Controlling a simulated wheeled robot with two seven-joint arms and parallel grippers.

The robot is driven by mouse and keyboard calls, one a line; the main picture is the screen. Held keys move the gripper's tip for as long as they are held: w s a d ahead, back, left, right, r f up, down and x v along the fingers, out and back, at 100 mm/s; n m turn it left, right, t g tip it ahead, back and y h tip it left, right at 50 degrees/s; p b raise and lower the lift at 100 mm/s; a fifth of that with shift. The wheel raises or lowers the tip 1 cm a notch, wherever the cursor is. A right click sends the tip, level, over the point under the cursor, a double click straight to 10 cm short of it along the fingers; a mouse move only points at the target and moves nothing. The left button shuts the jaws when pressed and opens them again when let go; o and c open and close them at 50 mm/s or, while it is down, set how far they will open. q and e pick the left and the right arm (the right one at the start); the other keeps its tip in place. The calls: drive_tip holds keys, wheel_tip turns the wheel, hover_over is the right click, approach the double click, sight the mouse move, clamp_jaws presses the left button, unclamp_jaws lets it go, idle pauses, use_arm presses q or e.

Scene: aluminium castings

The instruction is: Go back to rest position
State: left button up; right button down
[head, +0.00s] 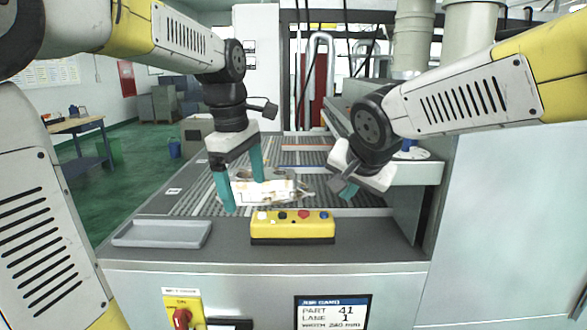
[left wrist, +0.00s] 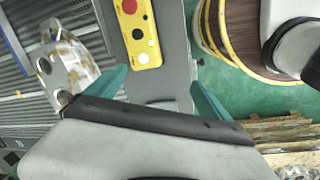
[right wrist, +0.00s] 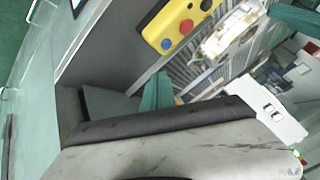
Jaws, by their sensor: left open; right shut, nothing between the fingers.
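My left gripper (head: 240,182) is open and empty, pointing down over the near end of the conveyor. A whitish casting with brown stains (head: 280,190) lies at the conveyor's near end, just behind the yellow button box. In the left wrist view the casting (left wrist: 72,68) is beside one finger, outside the gap of the gripper (left wrist: 155,97); whether they touch is unclear. The casting also shows in the right wrist view (right wrist: 232,35).
The yellow button box (head: 292,230) sits on the front ledge below the grippers. A grey tray (head: 162,234) lies on the ledge at the left. The conveyor (head: 300,153) runs back between machine walls. A workbench (head: 75,124) stands far left; the green floor there is open.

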use_arm(q)
drive_tip(key=s+a+f+m+t, duration=0.2)
drive_tip(key=s+m, duration=0.4)
drive_tip(key=m, duration=0.1)
drive_tip(key=s+a+f+m+t+h, duration=0.1)
drive_tip(key=s+a+f+m+t, duration=0.1)
drive_tip(key=s+m, duration=0.4)
drive_tip(key=shift+s+m+t, duration=0.4)
drive_tip(key=shift+s, duration=0.3)
use_arm(e)
drive_tip(key=s+d+f+n+g+y, duration=0.1)
drive_tip(key=s+n, duration=0.5)
drive_tip(key=s, duration=0.6)
wheel_tip(320, 180, down, 2)
drive_tip(key=shift+s+d+f+n+g+y, duration=0.1)
drive_tip(key=shift+s+d+n+g+y, duration=0.3)
drive_tip(key=shift+d, duration=0.6)
